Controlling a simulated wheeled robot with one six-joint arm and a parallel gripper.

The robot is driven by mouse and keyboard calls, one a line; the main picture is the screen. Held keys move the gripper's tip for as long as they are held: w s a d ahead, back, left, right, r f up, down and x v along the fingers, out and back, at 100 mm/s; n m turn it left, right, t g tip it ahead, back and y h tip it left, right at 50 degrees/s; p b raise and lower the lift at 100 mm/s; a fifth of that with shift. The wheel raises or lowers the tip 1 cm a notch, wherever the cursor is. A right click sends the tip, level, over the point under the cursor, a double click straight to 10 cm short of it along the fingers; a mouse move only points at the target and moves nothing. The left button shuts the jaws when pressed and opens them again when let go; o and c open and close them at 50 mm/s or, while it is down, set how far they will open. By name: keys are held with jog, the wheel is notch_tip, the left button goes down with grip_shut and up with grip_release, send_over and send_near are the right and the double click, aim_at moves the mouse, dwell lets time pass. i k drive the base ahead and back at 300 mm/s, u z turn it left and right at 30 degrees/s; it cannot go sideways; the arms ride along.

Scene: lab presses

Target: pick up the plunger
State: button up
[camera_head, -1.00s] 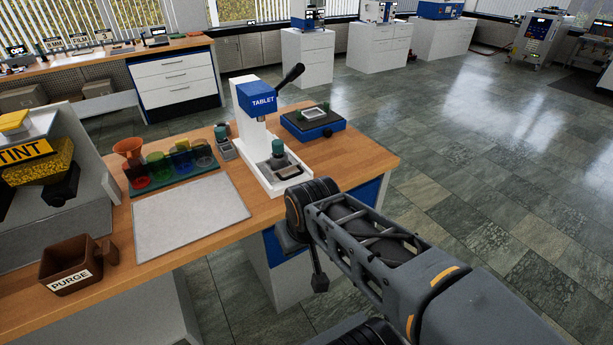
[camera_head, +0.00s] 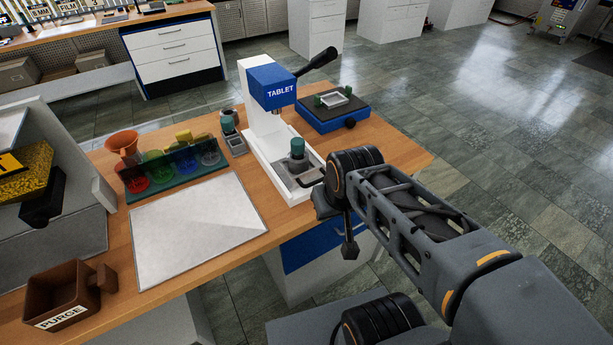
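A green-capped piece that looks like the plunger (camera_head: 297,148) stands upright on a grey die block (camera_head: 299,170) on the base of the white and blue TABLET press (camera_head: 272,82). A second, smaller green-capped piece (camera_head: 228,124) stands in a small grey holder (camera_head: 236,146) to the left of the press. I cannot tell for certain which one is the plunger. My gripper (camera_head: 349,250) hangs low in front of the bench edge, right of and below the press, apart from both pieces. Its fingers are too small and dark to read.
A blue device with a small white tray (camera_head: 335,113) stands right of the press. A grey mat (camera_head: 195,225), a rack of coloured cups (camera_head: 177,172) and a brown PURGE box (camera_head: 65,293) are on the left. The press's black lever (camera_head: 318,60) sticks out right.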

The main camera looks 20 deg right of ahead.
aim_at(298, 144)
jog(key=u, duration=0.45)
jog(key=k, duration=1.2)
jog(key=u, duration=1.2)
jog(key=i, duration=0.9)
jog(key=z, duration=0.45)
jog(key=i, duration=0.65)
jog(key=z, duration=0.55)
